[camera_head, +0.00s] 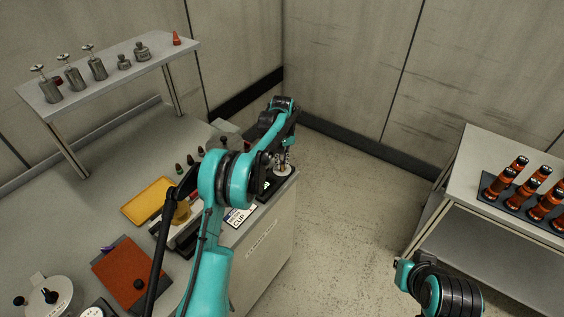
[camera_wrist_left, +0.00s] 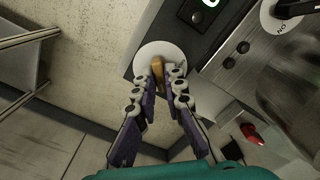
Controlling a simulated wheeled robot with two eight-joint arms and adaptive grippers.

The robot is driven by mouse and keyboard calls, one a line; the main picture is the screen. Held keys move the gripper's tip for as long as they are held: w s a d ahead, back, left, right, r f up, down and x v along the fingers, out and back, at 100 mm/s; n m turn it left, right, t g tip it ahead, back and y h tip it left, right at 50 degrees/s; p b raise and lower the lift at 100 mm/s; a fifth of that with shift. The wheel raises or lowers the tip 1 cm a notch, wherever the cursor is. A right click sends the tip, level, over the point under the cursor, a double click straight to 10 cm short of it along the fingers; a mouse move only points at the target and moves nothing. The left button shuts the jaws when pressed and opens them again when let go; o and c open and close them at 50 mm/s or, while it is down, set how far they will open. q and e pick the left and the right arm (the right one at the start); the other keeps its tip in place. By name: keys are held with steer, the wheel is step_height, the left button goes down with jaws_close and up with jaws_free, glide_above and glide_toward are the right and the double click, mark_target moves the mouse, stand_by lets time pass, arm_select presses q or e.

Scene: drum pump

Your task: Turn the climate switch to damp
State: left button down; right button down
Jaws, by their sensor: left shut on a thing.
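The climate switch shows in the left wrist view as a brown knob (camera_wrist_left: 158,69) on a round white plate (camera_wrist_left: 151,52). My left gripper (camera_wrist_left: 163,78) has its fingers on either side of the knob and is shut on it. Any markings on the plate are too small or covered to read, so I cannot tell the knob's setting. In the head view the left gripper (camera_head: 286,160) is small, at the bench's far right corner, beyond my teal arm. My right arm shows at the lower right of the head view, but its gripper is not in view.
A panel with a lit green display (camera_wrist_left: 209,3) and a black-handled switch (camera_wrist_left: 291,9) adjoin the knob. The bench holds a yellow tray (camera_head: 149,201) and an orange-brown board (camera_head: 131,271). A shelf (camera_head: 110,69) carries metal canisters. Floor right of the bench is clear.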

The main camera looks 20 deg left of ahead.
mark_target(282, 164)
arm_select(q)
steer(key=c, duration=1.6)
jaws_free()
step_height(282, 164, up, 12)
